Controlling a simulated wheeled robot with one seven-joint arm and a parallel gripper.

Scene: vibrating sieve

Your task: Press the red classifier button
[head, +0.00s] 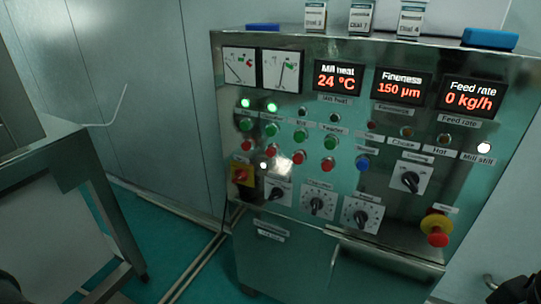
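The steel control panel (225,165) carries a row of red buttons below a row of green ones. The red button in the second column (271,150) sits under a green button (271,129) and a lit green lamp (271,107). That column's label looks like the classifier one, but it is too small to read surely. Other red buttons are at the left (246,145), third column (298,157) and fourth column (328,164). My gripper's fingers do not show, and nothing is seen touching the buttons.
A red emergency knob (437,230) sticks out at the lower right. Black rotary dials (317,204) and a red-yellow switch (241,174) lie below the buttons. Displays (340,76) fill the top. A steel table (70,160) stands left, with green floor (175,235) between.

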